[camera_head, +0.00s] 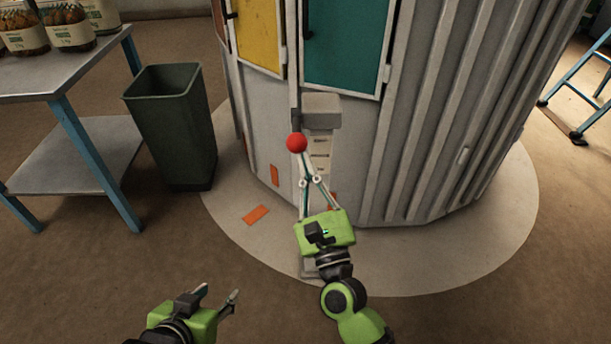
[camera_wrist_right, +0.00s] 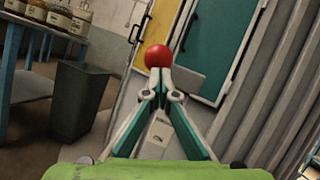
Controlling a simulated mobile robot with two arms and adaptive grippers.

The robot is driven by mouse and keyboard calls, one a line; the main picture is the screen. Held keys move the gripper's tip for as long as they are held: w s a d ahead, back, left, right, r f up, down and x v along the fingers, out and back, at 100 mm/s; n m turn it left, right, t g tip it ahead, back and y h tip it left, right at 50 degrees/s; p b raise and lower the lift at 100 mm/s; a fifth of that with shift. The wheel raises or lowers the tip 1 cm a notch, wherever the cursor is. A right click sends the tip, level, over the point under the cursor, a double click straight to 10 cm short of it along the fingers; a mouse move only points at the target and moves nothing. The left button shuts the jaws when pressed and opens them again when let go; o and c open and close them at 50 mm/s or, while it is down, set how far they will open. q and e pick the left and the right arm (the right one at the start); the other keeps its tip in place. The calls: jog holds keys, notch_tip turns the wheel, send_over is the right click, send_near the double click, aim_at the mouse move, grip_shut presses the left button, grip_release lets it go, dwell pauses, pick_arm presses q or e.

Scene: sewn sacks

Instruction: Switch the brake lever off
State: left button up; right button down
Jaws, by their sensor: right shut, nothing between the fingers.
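The brake lever's round red knob (camera_head: 297,143) is in front of a grey post (camera_head: 319,157) with a box-shaped grey head (camera_head: 321,110), beside the tall cabinet. The knob also shows in the right wrist view (camera_wrist_right: 158,56). My right gripper (camera_head: 304,158) is shut and empty, with its fingertips together just below the knob in the picture. In the right wrist view the tips (camera_wrist_right: 161,76) meet at the knob's lower edge; I cannot tell whether they touch it. My left gripper (camera_head: 234,295) is low in the head view, away from the lever; its finger opening is unclear.
The grey ribbed cabinet (camera_head: 440,120) has yellow (camera_head: 258,35) and teal (camera_head: 345,40) doors above the lever. A dark bin (camera_head: 172,125) and a table (camera_head: 60,80) with jars stand left. A blue ladder (camera_head: 585,80) stands right. The floor left of the lever is mostly clear.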

pick_arm(q)
jog(key=s+a+f+g+y+p, duration=0.1)
jog(key=s+a+g+p, duration=0.15)
jog(key=s, duration=0.25)
jog(key=s+a+f+g+p, duration=0.1)
jog(key=s+g, duration=0.2)
jog(key=s, duration=0.3)
pick_arm(e)
notch_tip(320, 180, up, 2)
jog(key=shift+r+g, duration=0.1)
jog(key=shift+g, duration=0.3)
pick_arm(q)
notch_tip(320, 180, down, 18)
jog(key=p, duration=0.5)
jog(key=shift+d+g, duration=0.2)
jog(key=shift+g, duration=0.15)
pick_arm(e)
jog(key=r, duration=0.2)
jog(key=w+r, duration=0.1)
jog(key=r, duration=0.2)
pick_arm(q)
jog(key=shift+s+f, duration=0.1)
jog(key=shift+f, duration=0.05)
pick_arm(e)
jog(key=shift+f, duration=0.1)
